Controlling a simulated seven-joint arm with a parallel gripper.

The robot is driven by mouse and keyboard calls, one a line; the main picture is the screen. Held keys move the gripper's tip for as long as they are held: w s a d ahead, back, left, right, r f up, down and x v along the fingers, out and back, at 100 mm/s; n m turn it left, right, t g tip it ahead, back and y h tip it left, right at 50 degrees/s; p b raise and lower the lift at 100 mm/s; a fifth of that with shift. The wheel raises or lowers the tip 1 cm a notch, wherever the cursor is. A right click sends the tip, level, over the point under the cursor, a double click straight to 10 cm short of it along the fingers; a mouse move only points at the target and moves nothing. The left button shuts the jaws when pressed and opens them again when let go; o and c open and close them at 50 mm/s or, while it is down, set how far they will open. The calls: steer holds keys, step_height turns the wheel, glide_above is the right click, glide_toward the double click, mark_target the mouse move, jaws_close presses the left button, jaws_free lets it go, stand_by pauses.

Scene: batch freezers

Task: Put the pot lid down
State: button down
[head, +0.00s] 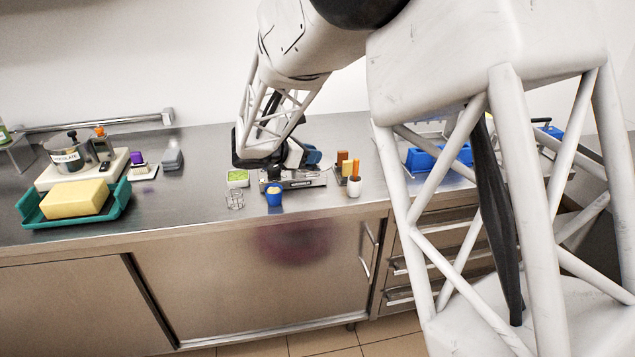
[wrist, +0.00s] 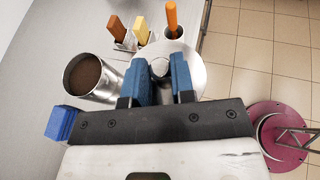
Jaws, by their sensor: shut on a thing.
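My gripper (wrist: 160,76) is shut on the round knob of the silver pot lid (wrist: 193,62), with one blue finger on each side. The wrist view shows the lid's disc around the fingers, partly hidden by them. An open metal pot (wrist: 103,93) with a dark brown filling is left of the lid in that view. In the head view my gripper (head: 308,157) is low over the steel counter (head: 210,195), close to a silver flat unit (head: 302,182). I cannot make out the lid or the open pot there, nor whether the lid touches anything.
A green tray (head: 120,206) is left; bare counter lies between.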

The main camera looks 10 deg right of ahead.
steer(key=shift+s+d+f, duration=0.2)
steer(key=shift+s+f, duration=0.15)
steer(key=shift+s, duration=0.35)
steer(key=s+d+f+n+t+y, duration=0.1)
steer(key=s+f+n+t, duration=0.1)
steer(key=s+f, duration=0.2)
steer(key=s+d+f+n+t+y, duration=0.1)
steer(key=s+f, duration=0.3)
steer(key=s, duration=0.4)
steer(key=shift+s+n+t+y, duration=0.25)
steer(key=shift+n+t+y, duration=0.05)
steer(key=shift+n+t, duration=0.45)
steer(key=shift+d, duration=0.1)
steer(key=w, duration=0.5)
steer(key=w+f, duration=0.1)
steer(key=w, duration=1)
steer(key=shift+f, duration=0.25)
steer(key=shift+f, duration=1.75)
steer(key=shift+f, duration=0.15)
steer(key=c, duration=1)
jaws_free()
steer(key=shift+o, duration=0.2)
